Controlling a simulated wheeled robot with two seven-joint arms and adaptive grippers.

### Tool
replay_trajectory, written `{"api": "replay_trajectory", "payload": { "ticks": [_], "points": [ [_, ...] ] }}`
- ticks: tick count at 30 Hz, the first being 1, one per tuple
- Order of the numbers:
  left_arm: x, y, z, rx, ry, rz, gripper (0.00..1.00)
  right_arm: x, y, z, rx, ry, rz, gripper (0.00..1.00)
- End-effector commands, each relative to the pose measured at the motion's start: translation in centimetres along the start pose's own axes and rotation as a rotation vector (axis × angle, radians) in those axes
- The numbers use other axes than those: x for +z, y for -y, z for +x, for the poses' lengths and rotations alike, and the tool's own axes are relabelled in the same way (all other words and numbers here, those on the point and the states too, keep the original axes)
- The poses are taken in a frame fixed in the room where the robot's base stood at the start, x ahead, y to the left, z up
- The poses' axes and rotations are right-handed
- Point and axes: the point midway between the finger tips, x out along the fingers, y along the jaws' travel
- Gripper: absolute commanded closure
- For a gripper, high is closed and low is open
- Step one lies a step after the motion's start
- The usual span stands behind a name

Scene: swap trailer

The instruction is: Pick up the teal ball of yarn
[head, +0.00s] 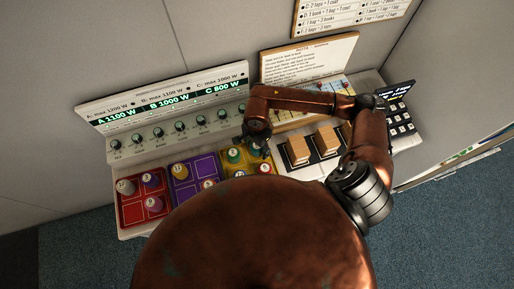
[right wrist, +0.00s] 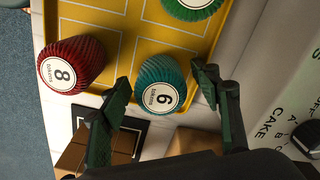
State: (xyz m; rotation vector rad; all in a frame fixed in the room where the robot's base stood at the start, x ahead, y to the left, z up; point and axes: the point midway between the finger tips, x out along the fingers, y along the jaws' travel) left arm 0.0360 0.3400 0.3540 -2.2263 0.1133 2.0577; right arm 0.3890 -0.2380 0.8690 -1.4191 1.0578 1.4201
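The teal ball of yarn (right wrist: 160,84) sits on the yellow tray (right wrist: 119,22), with a white round label bearing a number that looks like 6. In the right wrist view it lies ahead of and between the two spread fingers of my right gripper (right wrist: 163,86). I see no clear contact with either finger. In the head view my right gripper (head: 257,143) is over the right back part of the tray and mostly hides the teal ball there. My left gripper is not in view.
A red yarn ball (right wrist: 72,64) labelled 8 and a green one (right wrist: 192,5) stand close by on the tray. Wooden blocks (head: 298,150) lie to the right. A red tray (head: 131,212) and a purple tray (head: 183,190) are to the left. A knob panel (head: 180,128) stands behind.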

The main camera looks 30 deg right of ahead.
Motion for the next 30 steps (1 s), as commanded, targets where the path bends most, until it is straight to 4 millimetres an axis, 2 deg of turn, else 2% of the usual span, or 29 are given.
{"api": "replay_trajectory", "payload": {
  "ticks": [2, 17, 26, 30],
  "points": [
    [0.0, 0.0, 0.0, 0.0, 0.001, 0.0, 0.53, 0.0, 0.0, 0.0, 0.0, 0.0, 0.0, 0.5],
    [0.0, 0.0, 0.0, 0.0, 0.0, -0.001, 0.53, 0.0, 0.0, 0.0, 0.0, 0.0, 0.0, 0.84],
    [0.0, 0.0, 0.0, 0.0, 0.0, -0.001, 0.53, 0.0, 0.1, -0.2, -0.001, -0.001, 0.0, 0.85],
    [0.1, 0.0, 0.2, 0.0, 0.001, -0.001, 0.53, -0.1, 0.1, -1.1, -0.004, -0.002, 0.001, 0.85]
  ]
}}
